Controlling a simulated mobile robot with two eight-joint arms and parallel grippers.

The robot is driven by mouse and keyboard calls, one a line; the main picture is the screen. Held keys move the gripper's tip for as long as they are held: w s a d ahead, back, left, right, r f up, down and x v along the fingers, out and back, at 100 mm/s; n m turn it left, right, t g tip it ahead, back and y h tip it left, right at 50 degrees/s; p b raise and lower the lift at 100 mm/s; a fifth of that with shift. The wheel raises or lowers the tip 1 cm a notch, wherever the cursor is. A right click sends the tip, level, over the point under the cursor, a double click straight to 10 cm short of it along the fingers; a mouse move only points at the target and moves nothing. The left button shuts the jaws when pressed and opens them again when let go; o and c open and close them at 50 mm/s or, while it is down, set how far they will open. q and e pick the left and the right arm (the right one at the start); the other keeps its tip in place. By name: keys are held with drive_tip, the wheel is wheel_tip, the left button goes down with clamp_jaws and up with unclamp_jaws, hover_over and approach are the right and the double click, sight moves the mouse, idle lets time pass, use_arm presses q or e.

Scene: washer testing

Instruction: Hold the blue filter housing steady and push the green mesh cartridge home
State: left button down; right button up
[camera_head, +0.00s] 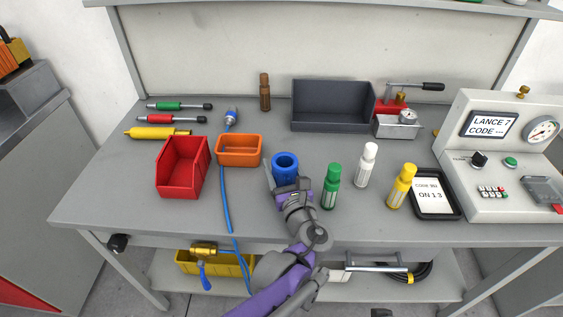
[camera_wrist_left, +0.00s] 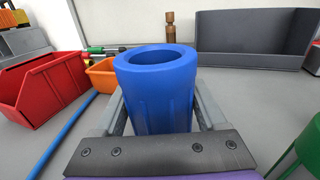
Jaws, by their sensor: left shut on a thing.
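The blue filter housing (camera_head: 285,166) stands upright near the middle of the bench, its round top opening facing up and looking empty. My left gripper (camera_head: 285,181) is shut on it from the front edge side. In the left wrist view the blue housing (camera_wrist_left: 157,95) sits between the two grey fingers, one on each side. The green mesh cartridge (camera_head: 331,186) stands upright just right of the housing, apart from it. Part of a green thing (camera_wrist_left: 301,150) shows at the right edge of the wrist view. My right gripper is not in view.
A white cartridge (camera_head: 367,164) and a yellow one (camera_head: 402,186) stand right of the green one. A red bin (camera_head: 182,168) and an orange bin (camera_head: 239,151) are left of the housing. A grey tray (camera_head: 332,106) is behind. A tablet (camera_head: 435,194) and test console lie right.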

sight(333, 176)
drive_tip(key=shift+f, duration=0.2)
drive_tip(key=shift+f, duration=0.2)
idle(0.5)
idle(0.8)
